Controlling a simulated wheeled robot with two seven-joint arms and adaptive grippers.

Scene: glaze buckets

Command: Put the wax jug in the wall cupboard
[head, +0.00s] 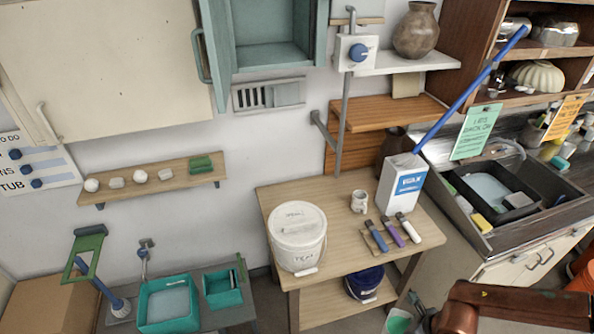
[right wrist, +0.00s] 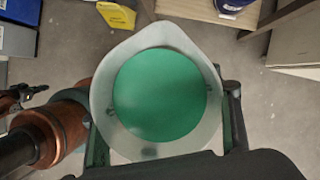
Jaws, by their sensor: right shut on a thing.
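The wax jug (right wrist: 210,130) is a pale, spouted jug with a flat green surface inside, seen from above in the right wrist view. In the head view the jug (head: 388,320) shows at the bottom edge, partly cut off. My right gripper (right wrist: 165,110) is shut on the jug, with a finger on either side. The jug looks upright; its underside is hidden. The wall cupboard (head: 265,55) is teal, high on the wall at the top, well above the jug. Its door (head: 218,50) stands open to the left, and the visible inside looks empty. My left gripper is not in view.
Between jug and cupboard stands a wooden table (head: 340,205) with a white lidded bucket (head: 297,237), a mug (head: 359,202), coloured-handled tools and a white carton (head: 400,185). A long blue pole (head: 470,90) leans there. A pipe with a white box (head: 356,52) runs right of the cupboard.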

